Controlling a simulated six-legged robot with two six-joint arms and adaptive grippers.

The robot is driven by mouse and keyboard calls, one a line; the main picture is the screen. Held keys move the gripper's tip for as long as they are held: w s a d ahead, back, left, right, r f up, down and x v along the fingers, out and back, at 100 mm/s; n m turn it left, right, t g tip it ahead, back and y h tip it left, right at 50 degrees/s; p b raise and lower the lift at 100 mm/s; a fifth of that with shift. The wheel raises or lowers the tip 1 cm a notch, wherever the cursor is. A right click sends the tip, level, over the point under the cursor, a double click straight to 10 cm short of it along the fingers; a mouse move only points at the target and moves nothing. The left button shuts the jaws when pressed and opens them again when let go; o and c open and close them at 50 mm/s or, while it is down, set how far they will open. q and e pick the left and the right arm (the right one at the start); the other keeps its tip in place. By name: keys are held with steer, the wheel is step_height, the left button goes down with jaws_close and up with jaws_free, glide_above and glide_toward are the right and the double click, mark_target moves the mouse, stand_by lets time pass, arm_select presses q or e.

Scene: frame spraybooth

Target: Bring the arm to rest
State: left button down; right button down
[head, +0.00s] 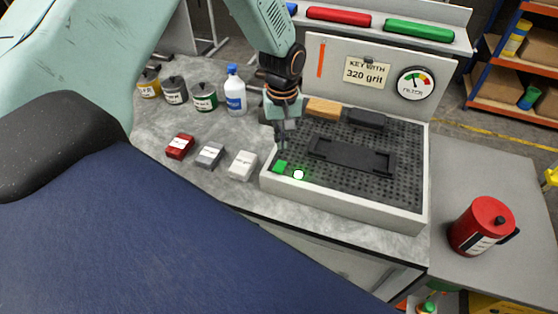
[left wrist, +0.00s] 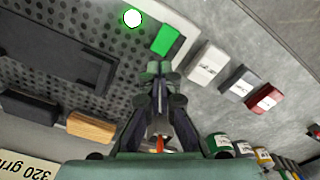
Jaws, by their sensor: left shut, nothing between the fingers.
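My left gripper (head: 283,148) hangs from the arm that comes in from the upper left. It points down over the left edge of the perforated spray bench (head: 345,206). In the left wrist view its fingertips (left wrist: 158,70) are together with nothing between them. A green switch (head: 280,167) and a lit white-green button (head: 299,174) sit on the bench's front left corner, just below the fingertips. In the left wrist view the green switch (left wrist: 166,40) appears just beyond the fingertips. I cannot tell whether they touch it. My right gripper is not in view.
Red (head: 180,146), grey (head: 210,155) and white (head: 242,165) blocks lie left of the bench. Several cans and a blue-white bottle (head: 235,92) stand behind them. A dark cradle (head: 351,155) is on the bench. A red canister (head: 482,226) stands on the right table.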

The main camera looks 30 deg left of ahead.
arm_select(q)
steer(key=shift+r, duration=0.3)
steer(key=shift+s, duration=0.1)
steer(key=shift+f, duration=0.1)
steer(key=shift+f, duration=0.15)
steer(key=s+d+f+m, duration=0.35)
steer(key=s+f, duration=0.25)
steer(key=s, duration=0.5)
steer(key=s+d+f+m, duration=0.2)
steer(key=s+d+f, duration=0.2)
steer(key=s+f, duration=0.5)
steer(key=s+r+m, duration=0.2)
steer(key=s+m, duration=0.1)
steer(key=s, duration=0.9)
step_height(320, 180, down, 24)
steer(key=b, duration=2.5)
steer(key=shift+w+d+f, duration=0.15)
steer(key=shift+d, duration=0.1)
